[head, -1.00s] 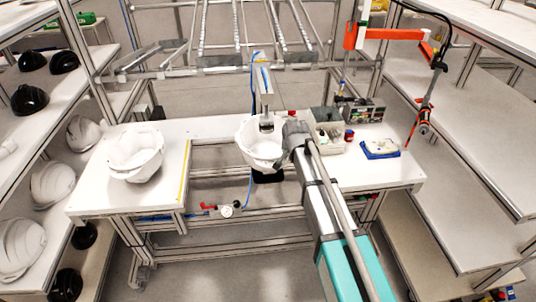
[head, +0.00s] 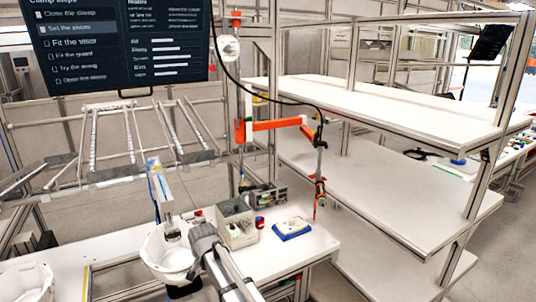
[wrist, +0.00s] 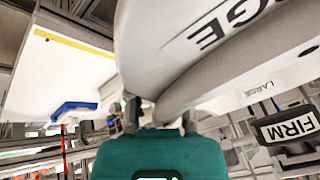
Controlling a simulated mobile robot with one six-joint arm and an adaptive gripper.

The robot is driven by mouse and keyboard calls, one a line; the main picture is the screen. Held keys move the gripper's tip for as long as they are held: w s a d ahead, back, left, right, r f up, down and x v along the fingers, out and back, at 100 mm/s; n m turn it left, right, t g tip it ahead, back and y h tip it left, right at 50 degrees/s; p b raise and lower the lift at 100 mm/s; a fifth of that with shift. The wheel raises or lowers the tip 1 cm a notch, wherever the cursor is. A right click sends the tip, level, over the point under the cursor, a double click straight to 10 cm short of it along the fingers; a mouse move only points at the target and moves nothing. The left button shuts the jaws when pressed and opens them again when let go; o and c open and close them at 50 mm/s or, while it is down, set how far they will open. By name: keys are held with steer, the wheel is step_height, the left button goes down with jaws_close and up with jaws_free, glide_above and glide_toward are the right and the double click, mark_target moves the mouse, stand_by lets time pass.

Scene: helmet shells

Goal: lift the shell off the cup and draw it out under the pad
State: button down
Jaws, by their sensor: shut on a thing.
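The white shell (head: 165,262) hangs at the clamp on the bench's near side in the head view. In the wrist view the shell (wrist: 200,45) is large and close, with dark lettering ending in "GE". My gripper (head: 207,243) is shut on the shell's right rim; its fingers (wrist: 160,115) also show at the rim in the wrist view. The clamp's pad (head: 172,236) reaches down inside the shell's opening from a pale post. The black cup (head: 184,291) shows partly below the shell; I cannot tell whether they touch.
Right of my gripper on the bench stand a grey bin (head: 237,224) and a blue tray (head: 292,229). An orange jointed arm (head: 275,125) hangs behind them. Another white shell (head: 30,281) lies at the lower left. A dark block marked "FIRM" (wrist: 290,130) shows in the wrist view.

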steer(key=shift+f+b, duration=1.35)
steer(key=shift+f, duration=0.15)
steer(key=shift+c, duration=2.2)
jaws_free()
steer(key=shift+w+r, duration=0.1)
steer(key=shift+w, duration=0.05)
